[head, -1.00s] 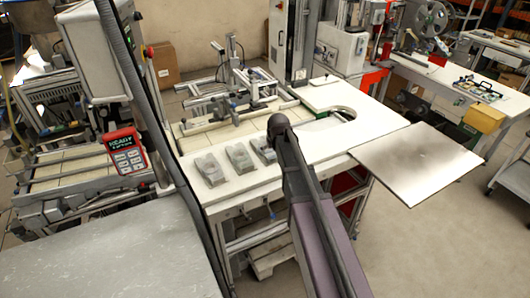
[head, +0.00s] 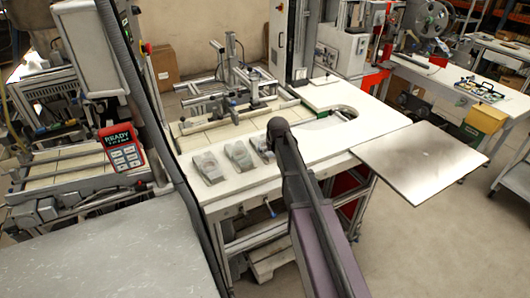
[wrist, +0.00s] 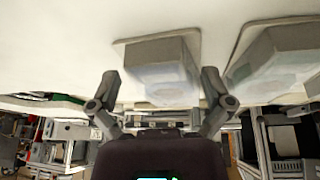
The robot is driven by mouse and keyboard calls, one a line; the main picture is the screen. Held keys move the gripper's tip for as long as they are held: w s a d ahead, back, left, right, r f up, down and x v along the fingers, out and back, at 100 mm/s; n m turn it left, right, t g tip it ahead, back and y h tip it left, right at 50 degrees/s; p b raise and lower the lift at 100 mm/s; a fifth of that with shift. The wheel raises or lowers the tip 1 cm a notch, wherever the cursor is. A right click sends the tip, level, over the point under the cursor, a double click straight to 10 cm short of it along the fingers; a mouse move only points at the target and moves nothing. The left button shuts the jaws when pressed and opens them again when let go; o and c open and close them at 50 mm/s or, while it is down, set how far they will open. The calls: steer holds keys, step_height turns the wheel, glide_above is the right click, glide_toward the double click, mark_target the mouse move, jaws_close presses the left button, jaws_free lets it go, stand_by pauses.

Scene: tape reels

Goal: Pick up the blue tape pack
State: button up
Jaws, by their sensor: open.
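Three greyish tape packs lie in a row on the white table: the left pack (head: 207,168), the middle pack (head: 238,155) and the right pack (head: 261,147), which my arm partly covers. None looks clearly blue in the head view. In the wrist view, which looks upside down, one grey pack with a faintly bluish clear part (wrist: 165,72) sits between the fingers of my gripper (wrist: 160,87). A second pack (wrist: 280,62) lies to its right. My gripper is open and does not visibly touch either pack. In the head view my arm hides the gripper.
The white table (head: 300,137) has a fixture with metal posts (head: 230,85) behind the packs. A flat metal plate (head: 420,160) juts out at the right. A red handheld panel (head: 121,148) and a grey surface (head: 100,250) are at the left.

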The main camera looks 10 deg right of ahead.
steer(key=shift+w+f, duration=0.2)
steer(key=shift+f, duration=0.25)
stand_by(0.3)
steer(key=c, duration=1)
steer(key=shift+o, duration=0.2)
steer(key=shift+r, duration=0.15)
step_height(320, 180, up, 3)
steer(key=p, duration=0.3)
steer(key=shift+r, duration=0.15)
steer(key=s+d, duration=0.2)
steer(key=s, duration=0.5)
steer(key=s+d+r+p, duration=0.1)
steer(key=s+d, duration=0.2)
steer(key=s, duration=0.5)
steer(key=shift+d+r+p, duration=0.25)
steer(key=shift+p, duration=0.05)
